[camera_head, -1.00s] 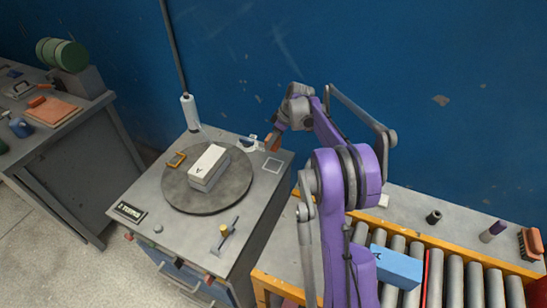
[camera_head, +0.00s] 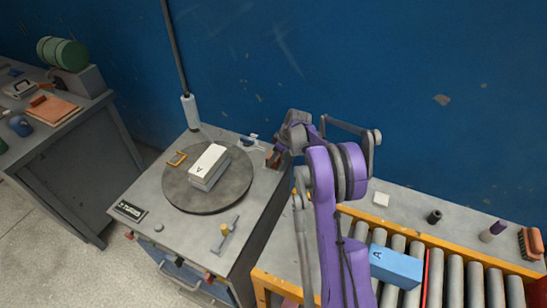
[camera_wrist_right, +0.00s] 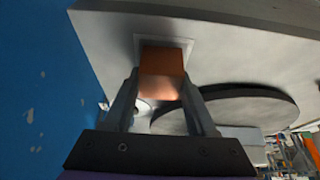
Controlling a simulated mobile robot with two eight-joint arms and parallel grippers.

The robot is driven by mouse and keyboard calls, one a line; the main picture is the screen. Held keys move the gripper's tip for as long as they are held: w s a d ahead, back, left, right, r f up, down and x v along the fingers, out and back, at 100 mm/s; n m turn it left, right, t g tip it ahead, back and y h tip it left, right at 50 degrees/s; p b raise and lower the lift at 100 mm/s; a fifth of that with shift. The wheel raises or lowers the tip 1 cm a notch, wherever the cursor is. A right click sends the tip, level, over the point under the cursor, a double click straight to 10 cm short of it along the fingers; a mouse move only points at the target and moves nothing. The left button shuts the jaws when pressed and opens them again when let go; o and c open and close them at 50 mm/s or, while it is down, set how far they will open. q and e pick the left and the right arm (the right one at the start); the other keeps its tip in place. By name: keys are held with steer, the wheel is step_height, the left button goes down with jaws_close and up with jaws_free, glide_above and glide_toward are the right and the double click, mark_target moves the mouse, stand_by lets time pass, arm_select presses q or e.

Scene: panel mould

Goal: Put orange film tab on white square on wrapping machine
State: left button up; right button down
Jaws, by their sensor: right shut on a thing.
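My right gripper (camera_head: 274,153) is shut on the orange film tab (camera_wrist_right: 162,68), which sits between its two fingers in the right wrist view (camera_wrist_right: 158,95). The tab's far end overlaps the white square (camera_wrist_right: 189,44) on the top of the wrapping machine (camera_head: 185,228). The square's outline shows around that end; I cannot tell whether the tab touches the surface. In the head view, the gripper and tab hide most of the square at the machine's back right corner. My left gripper is not in view.
A white box marked A (camera_head: 207,166) stands on the round turntable (camera_head: 180,203), left of my right gripper. A roller conveyor with a blue box (camera_head: 396,267) lies to the right. A blue wall (camera_head: 240,60) is close behind. A grey workbench (camera_head: 75,150) stands at left.

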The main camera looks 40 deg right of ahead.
steer(key=shift+f, duration=0.15)
steer(key=shift+c, duration=1)
jaws_free()
